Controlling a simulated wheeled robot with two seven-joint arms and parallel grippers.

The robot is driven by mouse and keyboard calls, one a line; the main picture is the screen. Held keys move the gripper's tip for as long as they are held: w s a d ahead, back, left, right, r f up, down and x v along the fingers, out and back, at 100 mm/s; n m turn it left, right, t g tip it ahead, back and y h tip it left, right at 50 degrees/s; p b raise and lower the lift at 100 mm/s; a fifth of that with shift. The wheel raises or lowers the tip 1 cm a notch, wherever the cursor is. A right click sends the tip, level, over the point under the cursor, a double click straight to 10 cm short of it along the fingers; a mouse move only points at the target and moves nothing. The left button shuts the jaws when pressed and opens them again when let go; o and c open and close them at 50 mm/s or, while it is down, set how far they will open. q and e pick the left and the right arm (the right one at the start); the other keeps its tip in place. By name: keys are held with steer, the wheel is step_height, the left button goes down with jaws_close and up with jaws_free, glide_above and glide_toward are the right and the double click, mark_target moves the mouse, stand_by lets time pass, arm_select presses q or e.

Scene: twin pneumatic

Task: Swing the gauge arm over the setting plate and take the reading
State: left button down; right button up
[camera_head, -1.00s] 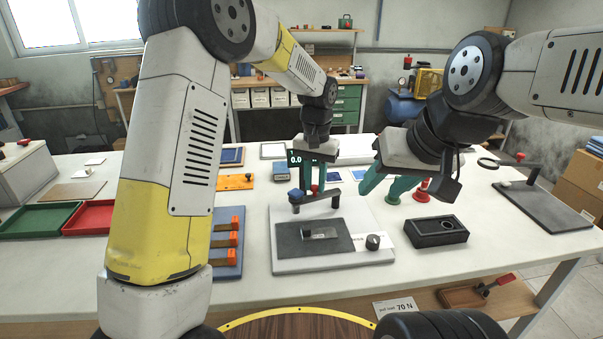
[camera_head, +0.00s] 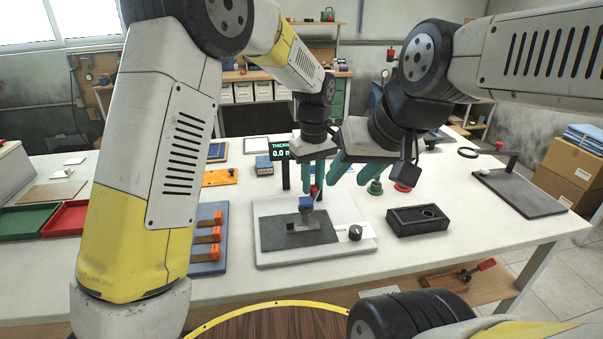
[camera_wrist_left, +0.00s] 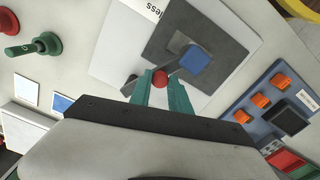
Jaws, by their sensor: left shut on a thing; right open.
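The gauge arm's blue head (camera_head: 306,203) is over the dark setting plate (camera_head: 270,235) on the pale gauge base (camera_head: 262,259). A small metal piece lies beneath the head; whether they touch I cannot tell. My left gripper (camera_head: 314,185) is shut on the red knob (camera_head: 315,192) of the arm. In the left wrist view the red knob (camera_wrist_left: 160,79) is between the green fingers and the blue head (camera_wrist_left: 195,60) overlaps the plate (camera_wrist_left: 222,45). My right gripper (camera_head: 352,172) is open, behind and right of the gauge.
A blue tray with orange pieces (camera_head: 207,268) is at left. The front right table is clear.

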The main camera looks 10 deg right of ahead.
mark_target(314, 187)
arm_select(q)
steer(key=shift+d+r+n, duration=0.1)
steer(key=shift+d+n, duration=0.2)
steer(key=shift+n, duration=0.1)
steer(key=c, duration=1.5)
jaws_free()
steer(key=shift+s, duration=0.1)
step_height(314, 187, up, 8)
steer(key=shift+f, duration=0.1)
steer(key=shift+a, duration=0.1)
